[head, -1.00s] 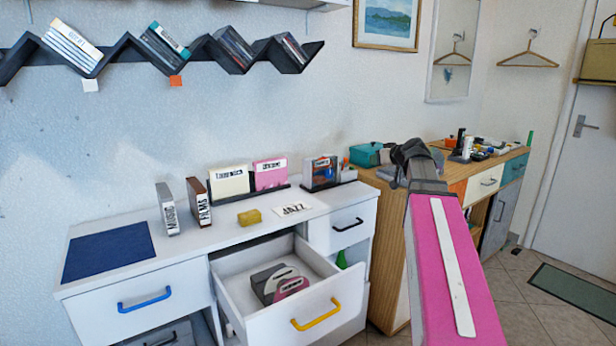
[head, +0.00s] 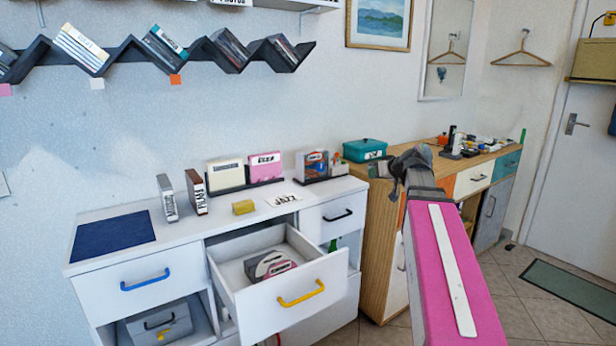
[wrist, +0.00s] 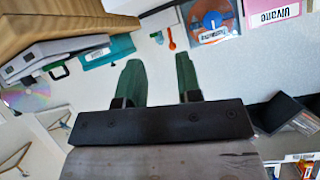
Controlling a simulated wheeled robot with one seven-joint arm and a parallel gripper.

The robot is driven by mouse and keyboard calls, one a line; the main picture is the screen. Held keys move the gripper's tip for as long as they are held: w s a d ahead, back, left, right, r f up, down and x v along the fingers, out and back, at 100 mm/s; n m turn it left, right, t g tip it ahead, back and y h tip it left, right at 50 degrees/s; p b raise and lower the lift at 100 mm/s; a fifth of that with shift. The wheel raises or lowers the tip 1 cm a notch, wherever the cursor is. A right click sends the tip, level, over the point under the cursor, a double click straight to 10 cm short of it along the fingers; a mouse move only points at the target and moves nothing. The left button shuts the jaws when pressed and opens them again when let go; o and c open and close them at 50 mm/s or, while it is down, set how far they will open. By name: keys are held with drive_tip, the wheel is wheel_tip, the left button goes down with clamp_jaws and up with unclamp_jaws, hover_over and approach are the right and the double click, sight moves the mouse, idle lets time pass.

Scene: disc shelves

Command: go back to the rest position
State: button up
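My pink-cased arm (head: 440,260) reaches up from the lower right in the head view. My gripper (head: 414,155) is at its far end, in front of the wooden cabinet, seen small and dark. In the wrist view my gripper (wrist: 158,62) shows two green fingers standing well apart with nothing between them. It is open and empty, and no finger visibly touches anything.
The white desk (head: 160,235) stands left of my arm, with a drawer (head: 270,300) pulled out holding discs. The wooden cabinet (head: 380,270) is just behind my gripper. A zigzag shelf (head: 125,60) hangs on the wall.

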drive_tip(key=s+a+f+m+g+h, duration=0.1)
drive_tip(key=s+a+f+g, duration=0.15)
drive_tip(key=f, duration=0.55)
drive_tip(key=s+a+f+g+h, duration=0.1)
drive_tip(key=s+f, duration=0.3)
drive_tip(key=f, duration=0.3)
drive_tip(key=s+a+f+m+g+h, duration=0.15)
drive_tip(key=s+f, duration=0.25)
drive_tip(key=f, duration=0.4)
drive_tip(key=s+a+f+m+g+h, duration=0.1)
drive_tip(key=s+f+g, duration=0.4)
drive_tip(key=s+f, duration=0.8)
drive_tip(key=shift+s+f+h, duration=0.35)
drive_tip(key=shift+f+h, duration=0.15)
drive_tip(key=shift+h, duration=0.35)
drive_tip(key=shift+m, duration=0.25)
